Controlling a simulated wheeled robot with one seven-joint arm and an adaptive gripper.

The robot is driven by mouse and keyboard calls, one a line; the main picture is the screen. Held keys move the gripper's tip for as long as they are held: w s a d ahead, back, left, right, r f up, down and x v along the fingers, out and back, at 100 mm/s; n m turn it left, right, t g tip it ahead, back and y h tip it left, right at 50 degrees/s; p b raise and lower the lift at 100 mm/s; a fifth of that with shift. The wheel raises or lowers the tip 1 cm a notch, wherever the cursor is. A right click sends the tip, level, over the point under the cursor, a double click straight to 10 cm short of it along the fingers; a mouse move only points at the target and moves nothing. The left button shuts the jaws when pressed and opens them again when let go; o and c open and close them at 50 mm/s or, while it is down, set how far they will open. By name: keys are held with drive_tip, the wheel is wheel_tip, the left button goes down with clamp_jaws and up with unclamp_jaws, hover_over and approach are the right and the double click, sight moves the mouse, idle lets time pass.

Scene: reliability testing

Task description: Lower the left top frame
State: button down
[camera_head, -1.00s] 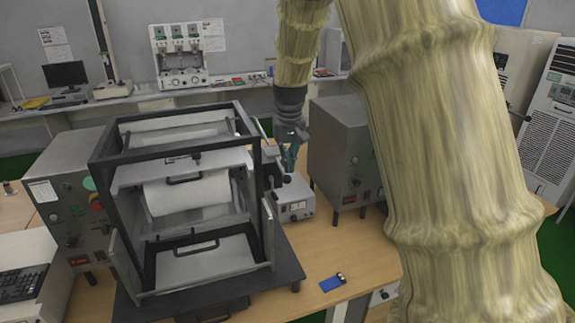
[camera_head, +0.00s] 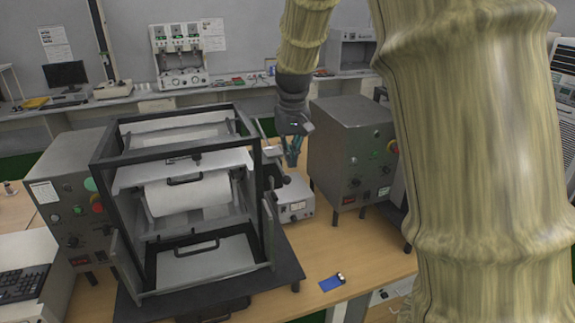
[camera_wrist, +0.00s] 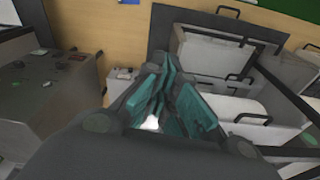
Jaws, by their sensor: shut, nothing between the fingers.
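The test machine has an open black cage (camera_head: 190,150) on a dark base plate, at the left centre of the head view. Inside it are a pale upper panel (camera_head: 140,177) with a black handle, a white cylinder (camera_head: 190,196) and a lower panel (camera_head: 205,262) with a handle. I cannot tell for certain which part is the left top frame. My gripper (camera_head: 292,160), with teal fingers, is shut and empty just right of the cage's upper right side, apparently apart from it. In the wrist view my gripper (camera_wrist: 168,92) points toward the machine's panels and handles (camera_wrist: 215,50).
A grey control box (camera_head: 350,155) stands right of my gripper, and a small white instrument (camera_head: 295,200) sits below it. Another control box (camera_head: 75,200) stands left of the cage. A blue item (camera_head: 331,283) lies on the wooden table (camera_head: 370,265), whose front right is mostly clear.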

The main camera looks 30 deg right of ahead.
wheel_tip(320, 180, up, 9)
drive_tip(key=shift+s+a, duration=0.15)
drive_tip(key=shift+s, duration=0.25)
drive_tip(key=shift+f, duration=0.1)
drive_tip(key=s+a+f+n+b, duration=0.1)
drive_tip(key=s+a+f+b, duration=0.1)
drive_tip(key=f, duration=1.3)
drive_tip(key=s+a+f+g+h+b, duration=0.1)
drive_tip(key=s+a+f+b, duration=0.15)
drive_tip(key=f, duration=1.25)
drive_tip(key=s+a+f+n+b, duration=0.1)
drive_tip(key=s+a+f+b, duration=0.15)
drive_tip(key=f, duration=1.35)
drive_tip(key=s+a+f+n+b, duration=0.1)
drive_tip(key=s+a+f+b, duration=0.15)
drive_tip(key=s+f, duration=0.6)
drive_tip(key=s+a+f+b, duration=0.2)
drive_tip(key=s+a+f, duration=0.25)
drive_tip(key=f, duration=0.65)
drive_tip(key=s+a+f+b, duration=0.1)
drive_tip(key=s+f, duration=0.3)
drive_tip(key=s, duration=0.4)
drive_tip(key=s+a+f+y+b, duration=0.1)
drive_tip(key=s+a+f, duration=0.3)
drive_tip(key=s, duration=0.4)
drive_tip(key=shift+f+n+b, duration=0.4)
drive_tip(key=shift+f+b, duration=0.2)
drive_tip(key=shift+b, duration=0.2)
drive_tip(key=shift+s, duration=0.1)
